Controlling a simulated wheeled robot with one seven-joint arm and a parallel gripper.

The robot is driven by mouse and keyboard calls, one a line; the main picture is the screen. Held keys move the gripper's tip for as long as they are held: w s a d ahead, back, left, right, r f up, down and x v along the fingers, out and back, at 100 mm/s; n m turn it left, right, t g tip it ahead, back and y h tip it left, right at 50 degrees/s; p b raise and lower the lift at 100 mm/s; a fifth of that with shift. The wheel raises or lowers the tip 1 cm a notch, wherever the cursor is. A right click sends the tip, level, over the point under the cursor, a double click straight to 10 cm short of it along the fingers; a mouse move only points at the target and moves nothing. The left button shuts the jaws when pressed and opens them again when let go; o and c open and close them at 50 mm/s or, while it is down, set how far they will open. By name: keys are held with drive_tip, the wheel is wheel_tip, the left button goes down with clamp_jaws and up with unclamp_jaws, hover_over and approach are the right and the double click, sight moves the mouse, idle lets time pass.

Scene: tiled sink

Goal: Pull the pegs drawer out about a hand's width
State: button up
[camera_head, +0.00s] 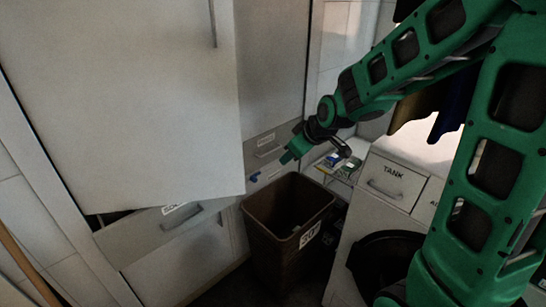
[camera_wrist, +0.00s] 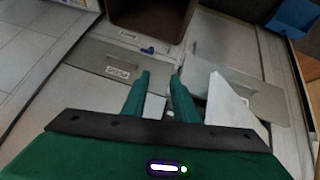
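No label that I can read says pegs. A grey drawer front (camera_head: 150,233) with a bar handle (camera_head: 183,218) and a partly hidden label shows below the large white door panel at lower left. Another grey drawer front (camera_head: 285,138) with a handle and a small label sits farther right, behind my gripper (camera_head: 291,155). In the wrist view, a labelled drawer front (camera_wrist: 88,57) lies left of my fingers and another drawer front (camera_wrist: 265,98) lies right. My gripper (camera_wrist: 159,78) is open and empty, its fingers apart and not on a handle.
The large white panel (camera_head: 120,110) overhangs the left drawer. A brown bin (camera_head: 270,230) stands on the floor below my gripper. A white cabinet with a TANK drawer (camera_head: 393,182) and a black bin (camera_head: 385,250) are at right. A small blue thing (camera_head: 254,177) lies near the brown bin.

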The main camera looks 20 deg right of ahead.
drive_tip(key=w+d+f+n+t+h, duration=0.1)
drive_tip(key=w+d+f+n+t, duration=0.25)
drive_tip(key=w+f+n, duration=0.55)
drive_tip(key=w+d+f+n+t, duration=0.2)
drive_tip(key=w+f+n+t, duration=0.25)
drive_tip(key=w+f, duration=0.75)
drive_tip(key=r+x, duration=0.1)
drive_tip(key=x, duration=1)
drive_tip(key=shift+w+d+r, duration=0.25)
drive_tip(key=shift+w+d, duration=0.1)
drive_tip(key=shift+d, duration=0.05)
clamp_jaws()
drive_tip(key=shift+s+a+f, duration=0.1)
